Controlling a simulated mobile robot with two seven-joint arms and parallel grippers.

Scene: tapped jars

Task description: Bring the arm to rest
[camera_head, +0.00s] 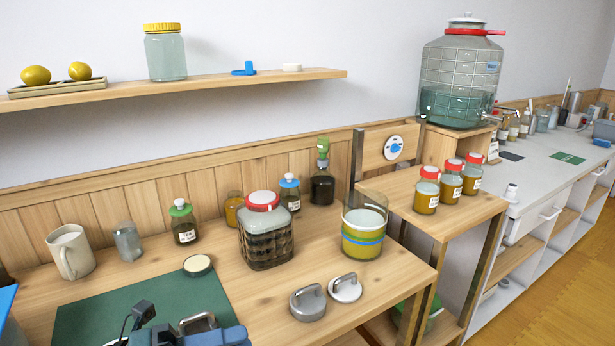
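A blue and grey mechanical part with a black bracket shows at the bottom edge over the green mat (85,320). It looks like part of my own arm, cut off by the frame. Its fingertips cannot be made out, so I cannot tell whether that gripper is open or shut. No second gripper shows. Nothing is visibly held above the bench. A large ribbed jar with a red lid (266,236) stands on the wooden bench (400,262) beyond the mat. A glass jar with yellow-green contents and a blue band (363,236) stands to its right.
Near the front lie two grey handled pieces (307,303). Three red-lidded jars (451,182) stand on a side stand; a large tapped jar (459,78) is behind. A shelf (215,82) hangs above.

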